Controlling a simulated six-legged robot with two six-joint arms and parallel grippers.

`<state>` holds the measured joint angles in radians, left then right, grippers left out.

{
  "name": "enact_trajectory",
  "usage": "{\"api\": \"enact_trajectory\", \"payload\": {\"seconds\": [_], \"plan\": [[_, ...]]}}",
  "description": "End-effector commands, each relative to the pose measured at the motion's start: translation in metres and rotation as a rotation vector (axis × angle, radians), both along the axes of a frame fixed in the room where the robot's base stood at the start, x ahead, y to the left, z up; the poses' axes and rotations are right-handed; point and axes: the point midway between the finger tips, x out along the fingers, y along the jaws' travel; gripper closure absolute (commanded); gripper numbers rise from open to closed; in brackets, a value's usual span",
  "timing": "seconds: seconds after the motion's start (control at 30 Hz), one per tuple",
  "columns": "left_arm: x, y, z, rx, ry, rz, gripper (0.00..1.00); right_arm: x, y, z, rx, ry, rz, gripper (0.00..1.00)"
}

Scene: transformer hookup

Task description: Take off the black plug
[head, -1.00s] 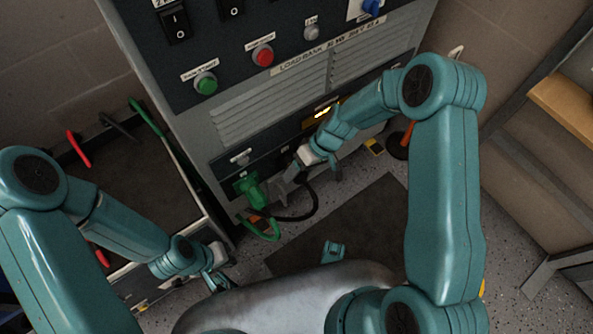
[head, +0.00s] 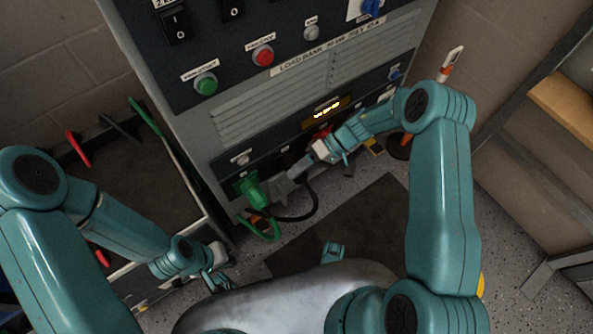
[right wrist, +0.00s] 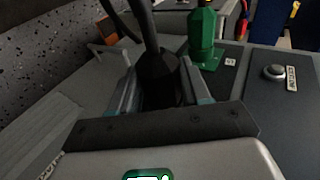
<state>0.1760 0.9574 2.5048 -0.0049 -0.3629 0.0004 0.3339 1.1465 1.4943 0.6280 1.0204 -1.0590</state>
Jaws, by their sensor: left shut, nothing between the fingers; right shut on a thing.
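The black plug (right wrist: 158,72) sits between the fingers of my right gripper (right wrist: 158,88) in the right wrist view, with its black cable leading off at the top. In the head view my right gripper (head: 284,186) is at the lower front of the load bank, just right of the green plug (head: 254,191). There the fingers mostly hide the black plug, and I cannot tell whether it is still seated. The green plug also stands in the panel in the right wrist view (right wrist: 205,40). My left gripper (head: 216,282) is shut and empty at the lower left, away from the panel.
The load bank (head: 270,105) carries switches, buttons and a lit display (head: 327,111). The black cable (head: 312,206) and green cable (head: 266,237) loop below the sockets. A dark mat (head: 365,225) lies on the floor. An open bin with coloured handles stands left.

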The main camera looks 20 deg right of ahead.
Motion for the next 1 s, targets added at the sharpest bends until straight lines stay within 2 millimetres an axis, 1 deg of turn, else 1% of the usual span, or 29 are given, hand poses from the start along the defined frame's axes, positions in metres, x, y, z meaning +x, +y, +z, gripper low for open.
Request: {"api": "enact_trajectory", "payload": {"seconds": [0.1,1.0], "plan": [[0.0,0.0,0.009,0.0,0.0,0.0,1.0,-0.001,0.001,0.004,-0.041,-0.013,0.001,0.8],[0.0,0.0,0.063,0.0,0.0,0.0,1.0,-0.003,0.005,0.006,-0.474,-0.167,0.003,0.8]]}}
